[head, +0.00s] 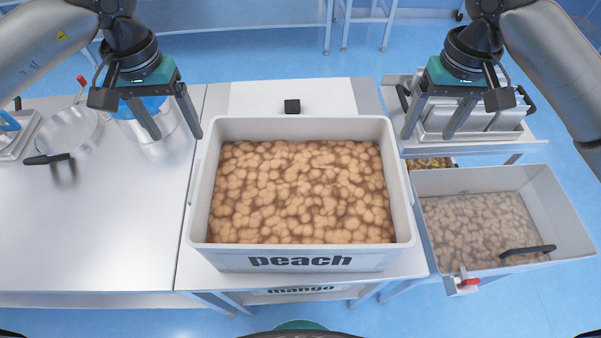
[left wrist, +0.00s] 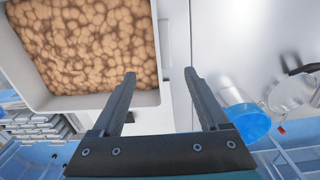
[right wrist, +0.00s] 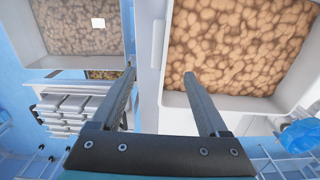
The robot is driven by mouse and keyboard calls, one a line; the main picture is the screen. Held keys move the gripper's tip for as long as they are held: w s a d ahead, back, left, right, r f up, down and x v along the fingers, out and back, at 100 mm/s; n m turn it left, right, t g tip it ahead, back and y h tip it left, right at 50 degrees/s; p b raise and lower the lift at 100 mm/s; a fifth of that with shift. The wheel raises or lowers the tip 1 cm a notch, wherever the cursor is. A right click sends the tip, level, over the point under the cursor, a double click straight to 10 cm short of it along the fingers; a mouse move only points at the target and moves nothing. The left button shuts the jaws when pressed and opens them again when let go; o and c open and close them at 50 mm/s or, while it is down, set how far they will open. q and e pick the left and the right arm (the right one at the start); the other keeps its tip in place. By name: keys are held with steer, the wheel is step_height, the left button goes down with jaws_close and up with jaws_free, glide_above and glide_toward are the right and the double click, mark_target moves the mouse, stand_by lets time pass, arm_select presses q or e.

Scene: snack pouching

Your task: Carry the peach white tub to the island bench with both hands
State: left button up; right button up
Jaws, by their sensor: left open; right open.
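The peach white tub (head: 298,259) stands on a white table in the middle of the head view. It is full of round, light-brown pieces, and its front reads "peach". My right gripper (head: 432,136) is open and empty near the tub's far right corner. In the right wrist view one finger reaches over the tub's side wall (right wrist: 168,60); contact cannot be told.
A second tub (head: 560,205) with brownish contents is on the right. A rack of trays (head: 480,118) stands behind it. A mango label (head: 300,289) shows below the peach tub.

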arm_select(q)
steer(key=shift+a+r, duration=0.2)
steer(key=shift+a, duration=0.1)
arm_select(e)
steer(key=shift+r, duration=0.2)
arm_select(q)
glide_toward(196, 175)
steer(key=f, duration=0.5)
steer(key=s+d+f, duration=0.1)
steer(key=f, duration=0.2)
steer(key=shift+f, duration=0.25)
arm_select(e)
glide_toward(405, 175)
steer(key=f, duration=0.5)
steer(key=s+f, duration=0.1)
steer(key=f, duration=0.2)
steer(key=shift+a+f, duration=0.25)
steer(key=shift+a, duration=0.15)
arm_select(q)
jaws_close()
arm_select(e)
jaws_close()
